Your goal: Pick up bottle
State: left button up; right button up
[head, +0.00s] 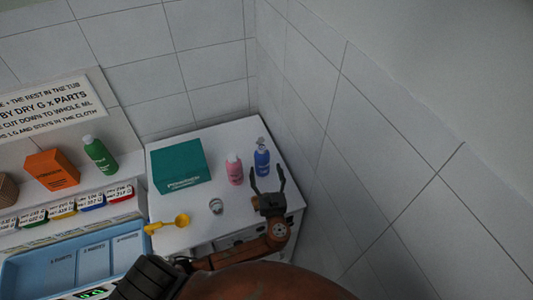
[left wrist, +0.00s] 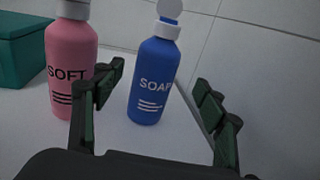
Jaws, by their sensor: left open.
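A blue bottle (head: 262,160) marked SOAP stands upright on the white cabinet top near its right edge. A pink bottle (head: 234,170) marked SOFT stands upright just left of it. A green bottle (head: 99,154) stands on the shelf at the left. My left gripper (head: 267,182) is open and empty, just in front of the blue bottle. In the left wrist view, the blue bottle (left wrist: 155,80) shows between and beyond the fingers (left wrist: 158,115). The pink bottle (left wrist: 71,65) is partly behind the left finger there. My right gripper is not in view.
A teal box (head: 181,165) sits on the white cabinet top (head: 220,135). A small metal cup (head: 216,206) and a yellow scoop (head: 170,222) lie nearer the front. A tiled wall (head: 330,150) rises close on the right. An orange box (head: 52,169) is at the left.

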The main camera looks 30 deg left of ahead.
aim_at(263, 162)
pick_arm(q)
jog(key=shift+w+r, duration=0.1)
jog(key=shift+w, duration=0.2)
jog(key=shift+w+a+r, duration=0.1)
jog(key=shift+w+a, duration=0.1)
jog(key=shift+a, duration=0.05)
jog(key=p+x, duration=0.1)
jog(key=x, duration=0.1)
jog(key=shift+w+a+r+p, duration=0.1)
jog(key=shift+a+r+p, duration=0.05)
jog(key=shift+a+p, duration=0.25)
jog(key=p+x, duration=0.1)
jog(key=x, duration=0.1)
jog(key=shift+w+a, duration=0.2)
jog(key=shift+a, duration=0.1)
jog(key=shift+w+a, duration=0.35)
jog(key=shift+w, duration=0.15)
jog(key=c, duration=1.5)
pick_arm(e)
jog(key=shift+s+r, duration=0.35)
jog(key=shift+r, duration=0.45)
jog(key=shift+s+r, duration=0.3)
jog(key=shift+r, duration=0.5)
